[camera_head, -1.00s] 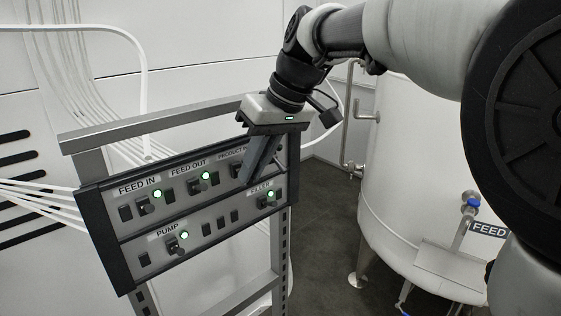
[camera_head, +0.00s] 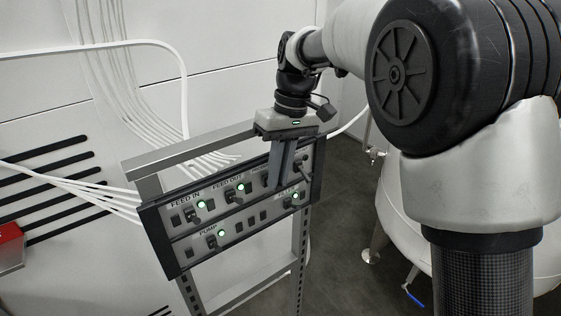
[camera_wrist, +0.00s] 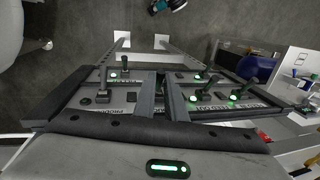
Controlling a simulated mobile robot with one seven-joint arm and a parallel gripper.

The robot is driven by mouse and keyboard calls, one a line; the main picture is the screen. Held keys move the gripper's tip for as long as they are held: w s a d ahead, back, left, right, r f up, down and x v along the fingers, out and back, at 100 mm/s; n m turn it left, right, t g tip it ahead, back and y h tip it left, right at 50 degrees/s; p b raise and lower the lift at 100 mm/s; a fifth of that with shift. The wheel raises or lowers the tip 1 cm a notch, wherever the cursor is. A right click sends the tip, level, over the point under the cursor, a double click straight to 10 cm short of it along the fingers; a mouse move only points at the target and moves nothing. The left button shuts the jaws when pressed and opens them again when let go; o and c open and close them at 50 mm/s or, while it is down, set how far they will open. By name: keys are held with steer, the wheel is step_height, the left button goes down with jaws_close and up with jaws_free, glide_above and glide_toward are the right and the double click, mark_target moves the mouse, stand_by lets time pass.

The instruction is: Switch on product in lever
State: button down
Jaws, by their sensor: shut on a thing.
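A grey switch panel (camera_head: 178,254) with black levers and green lights stands on a metal frame. My gripper (camera_head: 279,184) reaches down to the right part of its top row, fingers close together in front of the product switches. My gripper (camera_wrist: 161,122) is shut on what looks like the product in lever; the fingers hide that lever and its light. An unlit lever (camera_wrist: 103,93) with a partly readable "PRODUC" label shows left of the fingers in the wrist view. The feed in lever (camera_head: 191,215) and feed out lever (camera_head: 234,197) have green lights beside them.
The pump lever (camera_head: 212,242) and filler lever (camera_head: 288,204) are lit on the lower row. White cables (camera_head: 120,210) run behind the panel's left side. A white tank (camera_head: 395,255) stands at the right, partly behind my arm. Dark floor is clear between.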

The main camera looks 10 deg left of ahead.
steer(key=c, duration=1.8)
jaws_free()
step_height(320, 180, up, 17)
steer(key=w+d+p, duration=0.2)
steer(key=shift+w+p, duration=0.2)
steer(key=shift+p, duration=0.1)
steer(key=shift+d+r, duration=0.1)
